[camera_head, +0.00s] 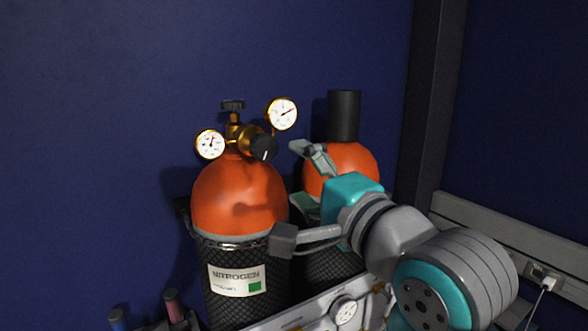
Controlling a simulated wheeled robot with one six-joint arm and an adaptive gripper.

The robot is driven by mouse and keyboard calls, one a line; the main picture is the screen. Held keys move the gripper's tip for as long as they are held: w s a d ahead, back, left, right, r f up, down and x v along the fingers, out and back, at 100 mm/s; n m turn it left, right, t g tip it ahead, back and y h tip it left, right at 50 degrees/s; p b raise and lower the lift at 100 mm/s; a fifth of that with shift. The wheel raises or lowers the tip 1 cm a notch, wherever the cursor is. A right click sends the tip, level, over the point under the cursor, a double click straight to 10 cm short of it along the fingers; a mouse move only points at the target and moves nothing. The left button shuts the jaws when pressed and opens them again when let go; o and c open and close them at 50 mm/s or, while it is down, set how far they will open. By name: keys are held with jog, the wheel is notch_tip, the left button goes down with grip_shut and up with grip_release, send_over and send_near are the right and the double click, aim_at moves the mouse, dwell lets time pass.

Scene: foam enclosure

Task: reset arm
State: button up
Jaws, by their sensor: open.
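My arm reaches in from the lower right. My gripper (302,176), with a teal body, points left. Its two fingers are spread apart, one above the other, with nothing between them. It is in front of the rear orange cylinder (352,158), hiding part of it, and to the right of the front orange cylinder (235,195) in this view. I cannot tell whether it touches either one.
The front cylinder bears a brass regulator (240,135) with two gauges and a nitrogen label (237,280). A black cap (344,115) tops the rear one. A panel with a dial (346,310) lies below. A dark post (432,95) stands right.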

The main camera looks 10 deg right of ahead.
jog(key=shift+f, duration=0.1)
jog(key=s+d+f+n+h, duration=0.1)
jog(key=d+f+n+h, duration=0.2)
jog(key=f, duration=2.3)
jog(key=s+d+f+n+g+h, duration=0.2)
jog(key=s+d+f+n, duration=0.15)
jog(key=s+f, duration=1.1)
jog(key=s+f+n, duration=0.3)
jog(key=s, duration=0.9)
jog(key=s+d+f+n+g, duration=0.1)
jog(key=s+f+n, duration=0.3)
jog(key=s, duration=0.8)
jog(key=shift+f+h, duration=0.25)
jog(key=shift+h, duration=0.15)
